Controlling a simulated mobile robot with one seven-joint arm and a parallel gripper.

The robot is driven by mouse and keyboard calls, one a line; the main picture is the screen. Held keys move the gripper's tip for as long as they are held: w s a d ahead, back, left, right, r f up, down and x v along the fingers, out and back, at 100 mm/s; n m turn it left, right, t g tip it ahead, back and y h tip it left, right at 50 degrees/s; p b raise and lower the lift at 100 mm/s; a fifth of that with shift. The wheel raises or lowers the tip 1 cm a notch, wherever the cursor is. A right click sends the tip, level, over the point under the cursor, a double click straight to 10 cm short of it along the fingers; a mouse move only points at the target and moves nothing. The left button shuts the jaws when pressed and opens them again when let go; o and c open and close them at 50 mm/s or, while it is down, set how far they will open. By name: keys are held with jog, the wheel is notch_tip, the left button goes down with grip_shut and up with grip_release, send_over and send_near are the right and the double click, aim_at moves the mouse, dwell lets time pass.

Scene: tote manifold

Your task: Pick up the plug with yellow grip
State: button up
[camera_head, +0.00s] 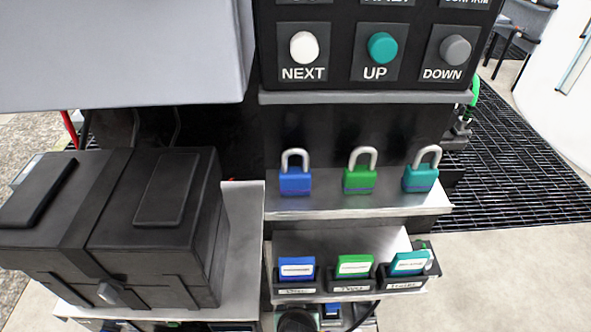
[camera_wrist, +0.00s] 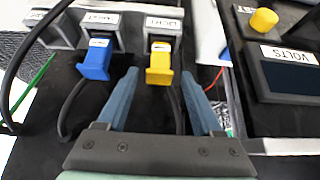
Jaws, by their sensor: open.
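The plug with yellow grip (camera_wrist: 160,62) shows in the wrist view, upper middle, at a housing labelled "LIGHT" (camera_wrist: 163,24). A dark cable runs below it. My gripper (camera_wrist: 159,78) is open, with its two blue-grey fingers reaching toward the yellow grip. The fingertips lie to the left and right of the grip in the picture; I see no contact, and the depth between them is hard to tell. The yellow plug does not show in the head view, and neither does my gripper.
A plug with blue grip (camera_wrist: 97,60) sits close left of the yellow one. A panel with a yellow knob (camera_wrist: 263,20) and a "VOLTS" display (camera_wrist: 291,75) stands right. The head view shows a black case (camera_head: 150,220), padlocks on a shelf (camera_head: 360,205) and a button panel (camera_head: 340,75).

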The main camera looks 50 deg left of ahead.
jog(key=x, duration=0.3)
jog(key=shift+w+f, duration=0.1)
jog(key=shift+w, duration=0.05)
grip_shut()
